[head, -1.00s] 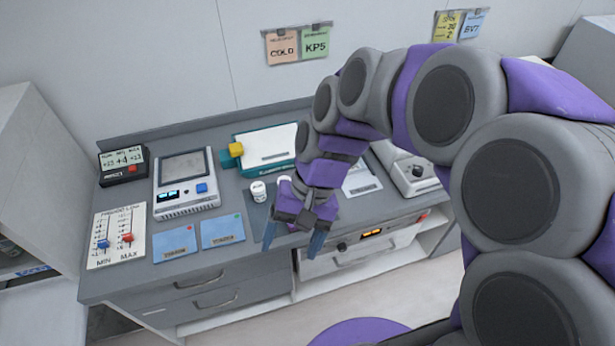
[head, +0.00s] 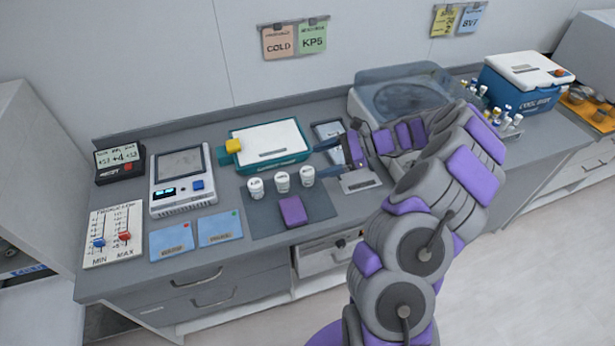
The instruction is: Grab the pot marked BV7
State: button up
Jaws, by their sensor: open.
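Three small white pots stand upright in a row on a dark grey mat (head: 325,207) on the counter: a left pot (head: 256,190), a middle pot (head: 282,183) and a right pot (head: 308,177). Their labels are too small to read, so I cannot tell which is marked BV7. My gripper (head: 327,158) is open and empty, its fingers pointing left, just behind and right of the right pot in the picture. I see no contact with any pot. A blue wall note (head: 472,20) at the upper right seems to read BV7.
A purple block (head: 292,211) lies on the mat in front of the pots. A clear-lidded machine (head: 400,88) and a blue cooler (head: 520,88) stand to the right.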

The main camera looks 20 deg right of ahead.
jog(key=d+f+m+t, duration=0.3)
jog(key=d+f+m, duration=0.2)
jog(key=d+f, duration=0.4)
jog(key=b, duration=0.3)
send_near(303, 173)
jog(key=shift+h, duration=0.4)
jog(key=w+a+f, duration=0.2)
jog(key=a+f, duration=0.1)
jog(key=shift+w+a, duration=0.1)
jog(key=shift+a, duration=0.1)
jog(key=shift+w+r+b+x, duration=0.15)
jog(key=shift+b+x, duration=0.15)
jog(key=shift+x, duration=0.7)
jog(key=shift+w+r+b+x, duration=0.1)
jog(key=shift+b+x, duration=0.25)
jog(key=shift+x, duration=0.7)
jog(key=shift+w+r+b+x, duration=0.15)
jog(key=shift+b+x, duration=0.15)
jog(key=shift+x, duration=0.7)
jog(key=shift+c, duration=0.4)
jog(key=shift+d+f, duration=0.1)
jog(key=c, duration=1)
